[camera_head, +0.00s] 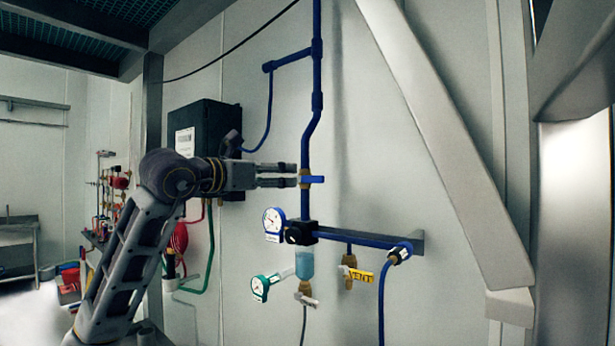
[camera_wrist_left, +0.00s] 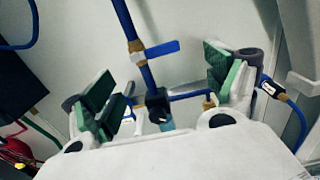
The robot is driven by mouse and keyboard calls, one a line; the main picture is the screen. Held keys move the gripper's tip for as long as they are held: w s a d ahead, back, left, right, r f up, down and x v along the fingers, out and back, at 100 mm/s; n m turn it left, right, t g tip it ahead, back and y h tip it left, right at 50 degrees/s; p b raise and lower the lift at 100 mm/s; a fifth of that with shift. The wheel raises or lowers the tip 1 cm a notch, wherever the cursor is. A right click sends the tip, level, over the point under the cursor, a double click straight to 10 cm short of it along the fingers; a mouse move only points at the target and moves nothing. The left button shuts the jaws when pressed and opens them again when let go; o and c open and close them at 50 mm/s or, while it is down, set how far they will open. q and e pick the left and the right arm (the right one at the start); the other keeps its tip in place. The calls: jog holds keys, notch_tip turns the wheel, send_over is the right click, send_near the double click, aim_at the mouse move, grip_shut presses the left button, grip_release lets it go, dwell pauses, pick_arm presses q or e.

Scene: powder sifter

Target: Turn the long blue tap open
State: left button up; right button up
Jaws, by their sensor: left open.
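The long blue tap (camera_head: 312,179) is a flat blue lever on a brass valve body in the vertical blue pipe (camera_head: 314,140). In the head view the lever sticks out sideways to the right, across the pipe. My left gripper (camera_head: 292,176) is at the valve's height, with its fingertips close by the brass body. In the left wrist view the blue lever (camera_wrist_left: 162,49) shows beyond and between the two green-padded fingers (camera_wrist_left: 160,85), which stand wide apart and empty. I cannot tell whether a finger touches the valve. My right gripper is not in view.
Below the tap are a blue-rimmed gauge (camera_head: 273,220), a black regulator (camera_head: 300,232), a green gauge (camera_head: 260,287) and a yellow-tagged vent valve (camera_head: 349,272). A black box (camera_head: 207,135) hangs left on the wall. A slanted beam (camera_head: 430,130) stands right.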

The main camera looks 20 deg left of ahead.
aim_at(307, 179)
pick_arm(q)
jog(key=p+x, duration=0.3)
jog(key=x, duration=1)
jog(key=shift+p, duration=0.4)
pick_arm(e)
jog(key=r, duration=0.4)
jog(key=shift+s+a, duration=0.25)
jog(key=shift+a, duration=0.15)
pick_arm(q)
jog(key=shift+c, duration=0.2)
jog(key=shift+s, duration=0.1)
jog(key=c, duration=1.4)
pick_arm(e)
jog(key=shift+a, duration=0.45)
